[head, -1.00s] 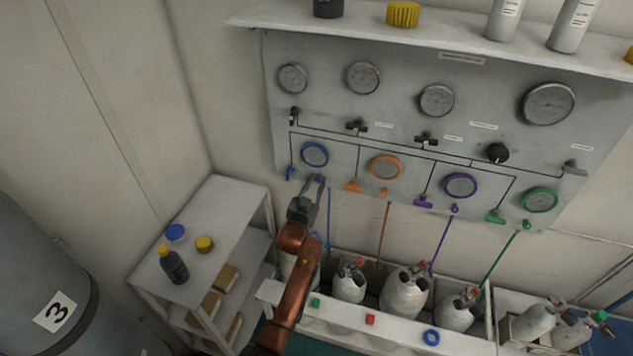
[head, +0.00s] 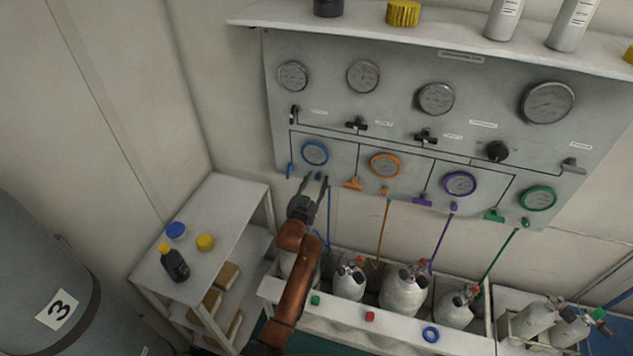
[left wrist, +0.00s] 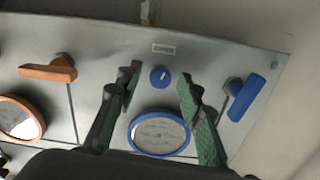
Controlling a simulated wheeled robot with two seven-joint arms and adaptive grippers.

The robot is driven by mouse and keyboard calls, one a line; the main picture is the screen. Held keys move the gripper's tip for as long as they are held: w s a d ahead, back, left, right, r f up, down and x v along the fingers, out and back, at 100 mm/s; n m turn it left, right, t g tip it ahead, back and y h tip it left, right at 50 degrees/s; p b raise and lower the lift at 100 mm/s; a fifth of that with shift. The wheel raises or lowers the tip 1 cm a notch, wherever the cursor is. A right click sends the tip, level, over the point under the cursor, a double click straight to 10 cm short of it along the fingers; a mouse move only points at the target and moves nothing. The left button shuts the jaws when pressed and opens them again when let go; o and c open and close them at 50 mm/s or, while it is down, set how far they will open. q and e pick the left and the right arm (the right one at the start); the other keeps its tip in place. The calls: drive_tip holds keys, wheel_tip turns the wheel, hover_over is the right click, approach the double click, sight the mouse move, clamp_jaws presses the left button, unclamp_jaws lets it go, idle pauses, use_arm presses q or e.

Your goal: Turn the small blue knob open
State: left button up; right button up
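The small blue knob (left wrist: 159,77) is on the grey panel, with a pale mark on its face and a small label beside it. It also shows in the head view (head: 318,177), just below the blue-rimmed gauge (head: 314,153). My left gripper (head: 314,183) is open in front of the panel. In the left wrist view, its two green-padded fingers (left wrist: 159,84) stand on either side of the knob, with a gap on both sides. How far the fingertips are from the panel is hard to tell. My right gripper is in neither view.
A blue lever handle (left wrist: 246,97) is close outside one finger. An orange lever (left wrist: 48,72) is on the other side. Below the panel stand several grey cylinders (head: 349,285) in a white rack. A white shelf (head: 222,207) stands at the left.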

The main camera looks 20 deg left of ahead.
use_arm(q)
drive_tip(key=shift+s, duration=0.15)
drive_tip(key=s, duration=1.1)
drive_tip(key=shift+s+a, duration=0.2)
drive_tip(key=shift+s, duration=0.15)
